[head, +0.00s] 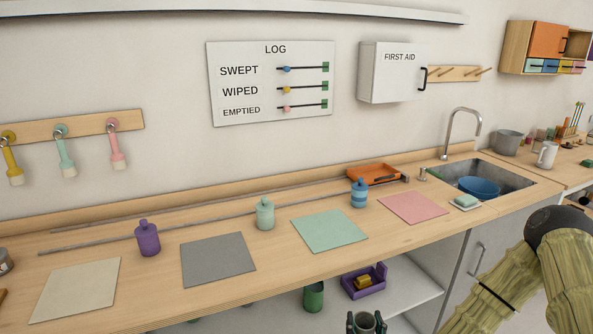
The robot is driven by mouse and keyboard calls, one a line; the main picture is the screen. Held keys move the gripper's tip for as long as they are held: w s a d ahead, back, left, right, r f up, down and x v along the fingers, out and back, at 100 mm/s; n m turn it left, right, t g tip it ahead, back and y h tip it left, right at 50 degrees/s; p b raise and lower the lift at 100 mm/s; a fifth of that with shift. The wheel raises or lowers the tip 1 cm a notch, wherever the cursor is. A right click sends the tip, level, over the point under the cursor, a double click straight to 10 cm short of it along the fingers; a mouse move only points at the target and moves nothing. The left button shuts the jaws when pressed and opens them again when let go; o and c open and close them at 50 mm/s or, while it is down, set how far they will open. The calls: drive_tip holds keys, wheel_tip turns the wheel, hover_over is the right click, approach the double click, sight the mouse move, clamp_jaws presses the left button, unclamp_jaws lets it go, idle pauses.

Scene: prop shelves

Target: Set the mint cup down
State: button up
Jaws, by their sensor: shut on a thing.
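My gripper (366,318) shows at the bottom edge, in front of the counter and low down. Its dark fingers are shut on a small round-rimmed thing, which I take for the mint cup (367,324); it looks dull grey-green, and its lower part is cut off by the frame. A mint mat (329,230) lies bare on the wooden counter (285,262). Grey (217,260), cream (76,291) and pink (413,207) mats also lie bare.
Purple (147,239), mint (265,214) and blue (359,193) bottles stand behind the mats. A green container (313,296) and a purple bin (364,281) are on the shelf below. A sink (500,175) holds a blue bowl (479,187). My arm fills the lower right.

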drive_tip(key=s+f, duration=0.4)
drive_tip(key=f, duration=0.1)
drive_tip(key=shift+s+f, duration=0.3)
drive_tip(key=shift+s, duration=0.1)
drive_tip(key=shift+d, duration=0.1)
